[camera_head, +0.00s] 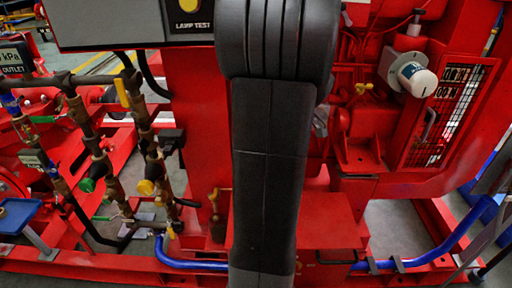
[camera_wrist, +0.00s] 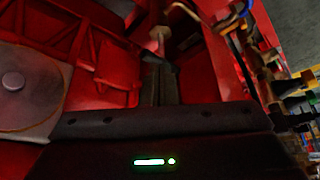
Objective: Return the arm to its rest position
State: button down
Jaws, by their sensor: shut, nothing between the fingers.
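My gripper (camera_wrist: 159,68) shows in the wrist view, with its dark fingers together and nothing held between them. Its dark body with a green light spans the bottom of that view. Red pumpset structure (camera_wrist: 105,50) lies beyond the fingertips; I cannot tell the exact gap. In the head view my black arm stands upright across the middle and hides part of the red pumpset (camera_head: 200,105). My gripper does not show in the head view.
A panel with a lamp test button (camera_head: 189,6) is at the upper left. Brass pipes and valves (camera_head: 146,187) stand at left. A white cylinder (camera_head: 417,79) and a mesh guard (camera_head: 450,110) are at right. Blue hoses (camera_head: 440,252) run low. A round disc (camera_wrist: 25,90) is at the wrist view's left.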

jog(key=shift+f, duration=0.1)
jog(key=b+x, duration=0.3)
jog(key=x, duration=0.4)
jog(key=r+p, duration=0.1)
jog(key=p, duration=0.1)
jog(key=w+a+r+p, duration=0.1)
jog(key=r+p, duration=0.3)
jog(key=shift+w+a+r, duration=0.15)
jog(key=shift+w+a, duration=0.2)
jog(key=shift+a, duration=0.05)
jog(key=shift+w+r, duration=0.1)
